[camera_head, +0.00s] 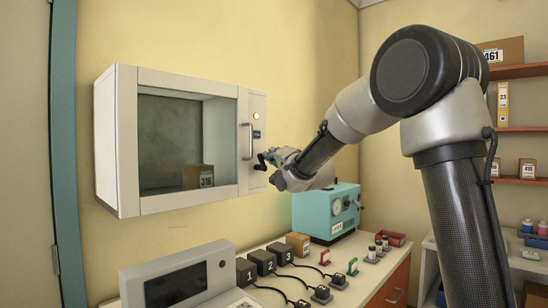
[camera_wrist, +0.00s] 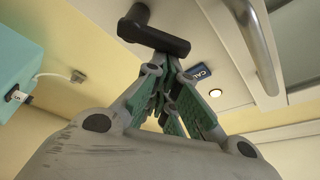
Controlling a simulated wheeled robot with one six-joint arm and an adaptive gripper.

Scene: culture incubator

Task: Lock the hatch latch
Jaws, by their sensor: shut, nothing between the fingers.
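The white incubator hatch (camera_head: 146,205) is on the yellow wall, its windowed door looking closed. The dark hatch latch (camera_head: 261,163) sits low on the right-hand panel, partly hidden by my gripper in the head view. In the wrist view the latch (camera_wrist: 160,39) is a black bar with a stubby knob at one end. My gripper (camera_head: 271,157) is shut and empty. In the wrist view its fingertips (camera_wrist: 172,63) are right at the bar's end opposite the knob; I cannot tell whether they touch it.
A metal door handle (camera_head: 250,141) stands out just left of the latch; it is also close in the wrist view (camera_wrist: 252,40). A lit round lamp (camera_head: 256,115) is above. Below are a teal device (camera_head: 313,212) and a counter with several black blocks and cables.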

